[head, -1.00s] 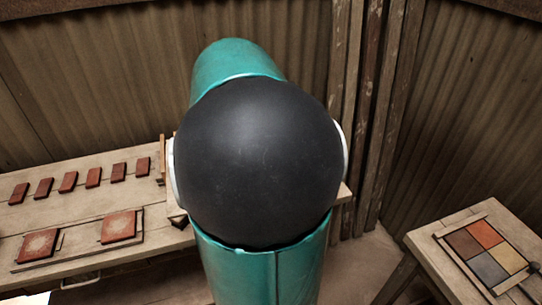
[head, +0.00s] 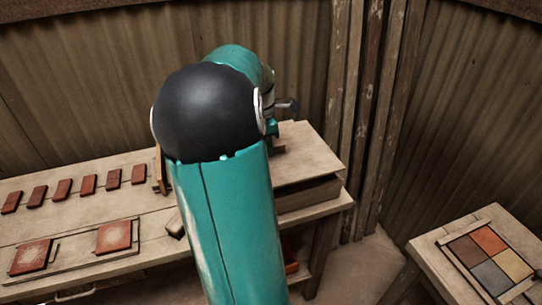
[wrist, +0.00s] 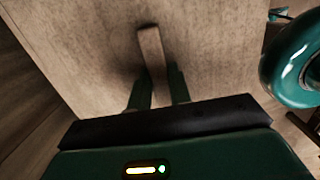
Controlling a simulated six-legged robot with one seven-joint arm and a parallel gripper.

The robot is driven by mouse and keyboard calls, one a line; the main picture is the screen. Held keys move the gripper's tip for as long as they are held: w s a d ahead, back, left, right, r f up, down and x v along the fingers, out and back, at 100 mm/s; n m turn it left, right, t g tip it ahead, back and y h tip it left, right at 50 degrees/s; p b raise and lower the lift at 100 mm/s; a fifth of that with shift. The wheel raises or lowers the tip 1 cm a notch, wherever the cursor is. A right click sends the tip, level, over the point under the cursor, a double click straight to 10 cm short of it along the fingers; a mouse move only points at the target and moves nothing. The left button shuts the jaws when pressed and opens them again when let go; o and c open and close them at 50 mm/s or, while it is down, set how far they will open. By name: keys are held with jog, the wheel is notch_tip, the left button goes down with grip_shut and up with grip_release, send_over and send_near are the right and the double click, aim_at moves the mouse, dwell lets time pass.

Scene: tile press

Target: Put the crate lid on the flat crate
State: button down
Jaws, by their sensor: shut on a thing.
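The crate lid (head: 312,158) is a pale flat wooden board at the right end of the bench. In the wrist view the lid (wrist: 85,50) fills much of the picture, with a raised wooden bar handle (wrist: 150,42) on it. My gripper (wrist: 159,82) is shut on this handle, one dark green finger on each side. The flat crate (head: 312,196) shows as a darker wooden side directly under the lid. I cannot tell whether the lid touches its rim. My arm hides the left part of lid and crate in the head view.
Several small red tiles (head: 88,185) and two larger square tiles (head: 115,237) lie on the bench (head: 75,222) to the left. A side table (head: 440,240) with a four-coloured tile panel (head: 490,255) stands at the right. Corrugated walls close in behind.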

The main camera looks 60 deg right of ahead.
jog(key=d+f, duration=0.3)
jog(key=shift+f, duration=0.2)
jog(key=shift+d+f, duration=0.15)
jog(key=shift+f, duration=1.55)
jog(key=c, duration=1.3)
grip_release()
jog(key=shift+w+f, duration=0.1)
jog(key=r, duration=0.8)
jog(key=a+r, duration=0.1)
jog(key=r, duration=0.3)
jog(key=shift+w, duration=0.35)
